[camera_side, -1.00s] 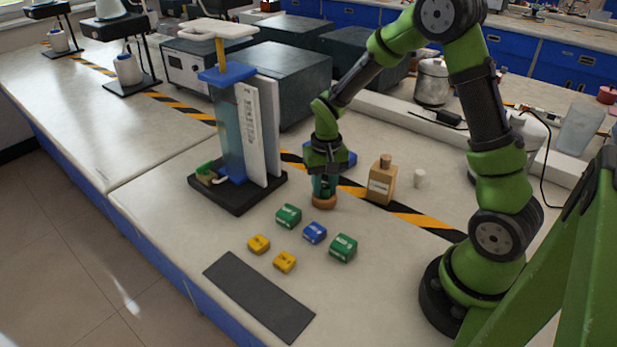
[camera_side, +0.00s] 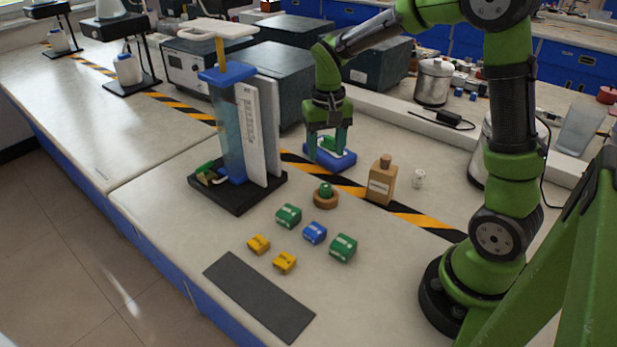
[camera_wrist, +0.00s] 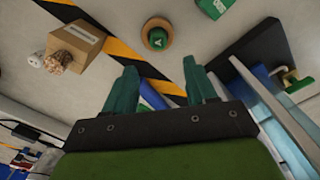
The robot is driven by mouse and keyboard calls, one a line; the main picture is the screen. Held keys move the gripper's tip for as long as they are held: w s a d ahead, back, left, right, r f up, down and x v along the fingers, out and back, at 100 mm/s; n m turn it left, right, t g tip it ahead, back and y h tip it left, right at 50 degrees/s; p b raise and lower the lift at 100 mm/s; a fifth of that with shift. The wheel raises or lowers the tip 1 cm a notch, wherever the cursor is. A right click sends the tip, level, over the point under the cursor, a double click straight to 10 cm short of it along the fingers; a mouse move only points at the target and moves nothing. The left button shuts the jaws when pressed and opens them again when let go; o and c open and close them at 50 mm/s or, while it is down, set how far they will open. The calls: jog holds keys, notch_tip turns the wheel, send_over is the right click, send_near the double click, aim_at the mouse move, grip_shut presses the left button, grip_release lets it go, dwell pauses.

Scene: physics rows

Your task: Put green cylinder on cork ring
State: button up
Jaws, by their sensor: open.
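The green cylinder (camera_side: 326,189) sits on the cork ring (camera_side: 325,201) on the bench, left of the wooden bottle. In the wrist view the green cylinder (camera_wrist: 157,39) shows inside the brown outline of the cork ring (camera_wrist: 146,30). My gripper (camera_side: 327,155) is open and empty, raised and behind the ring, over or in front of a blue tray. In the wrist view its two fingers (camera_wrist: 163,90) are spread apart, with nothing between them but the view of the tray and bench below.
The blue tray (camera_side: 345,164) holds something green. A wooden bottle (camera_side: 381,182) and a small white cylinder (camera_side: 419,179) stand to the right. Several green, blue (camera_side: 315,232) and yellow blocks lie in front. A dark mat (camera_side: 259,297) lies near the front edge; a black-based apparatus (camera_side: 238,196) stands left.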

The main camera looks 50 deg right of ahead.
jog(key=s+a+r+n+t+y, duration=0.1)
jog(key=s+a+r+t, duration=0.2)
jog(key=s+a+r, duration=0.2)
jog(key=s+a+r+n+t+y, duration=0.1)
jog(key=s+a+r+t, duration=0.3)
jog(key=s, duration=0.5)
jog(key=shift+a+r+n, duration=0.45)
jog(key=shift+r+n, duration=0.15)
jog(key=shift+r, duration=0.35)
